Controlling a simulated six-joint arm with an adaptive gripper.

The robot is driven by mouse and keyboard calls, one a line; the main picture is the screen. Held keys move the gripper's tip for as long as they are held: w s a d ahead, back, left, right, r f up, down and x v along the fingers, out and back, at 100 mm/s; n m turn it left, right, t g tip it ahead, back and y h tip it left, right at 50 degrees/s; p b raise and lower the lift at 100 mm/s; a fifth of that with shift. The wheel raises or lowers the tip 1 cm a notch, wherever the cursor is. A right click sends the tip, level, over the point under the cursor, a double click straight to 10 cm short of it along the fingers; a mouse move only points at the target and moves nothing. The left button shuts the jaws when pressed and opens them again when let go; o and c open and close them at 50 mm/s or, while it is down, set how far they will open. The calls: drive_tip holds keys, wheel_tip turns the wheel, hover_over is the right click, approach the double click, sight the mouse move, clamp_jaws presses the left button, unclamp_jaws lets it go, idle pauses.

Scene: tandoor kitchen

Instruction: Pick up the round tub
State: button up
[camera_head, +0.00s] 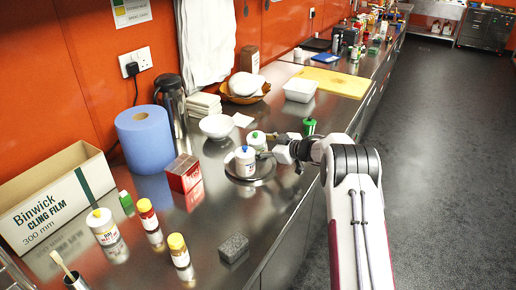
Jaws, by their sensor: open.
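Two small white round tubs stand close together near the counter's right edge. One white tub with a blue knob (245,164) stands upright on a round metal plate (237,179). The other white tub with a green knob (257,143) stands just behind it. I cannot tell which one the task means. My gripper (268,146) is open and reaches in from the right at the tubs. Its fingers point left, one at the far side and one at the near side. Whether they touch a tub is too small to tell.
A white bowl (217,126) and a red box (183,173) stand left of the tubs. A green canister (309,127) stands behind my gripper. A blue paper roll (146,138), a cling film box (54,202), bottles and a grey sponge (233,247) stand further left and nearer.

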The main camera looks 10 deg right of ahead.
drive_tip(key=shift+x, duration=1.4)
drive_tip(key=shift+r, duration=0.1)
drive_tip(key=c, duration=1.1)
drive_tip(key=shift+r, duration=5)
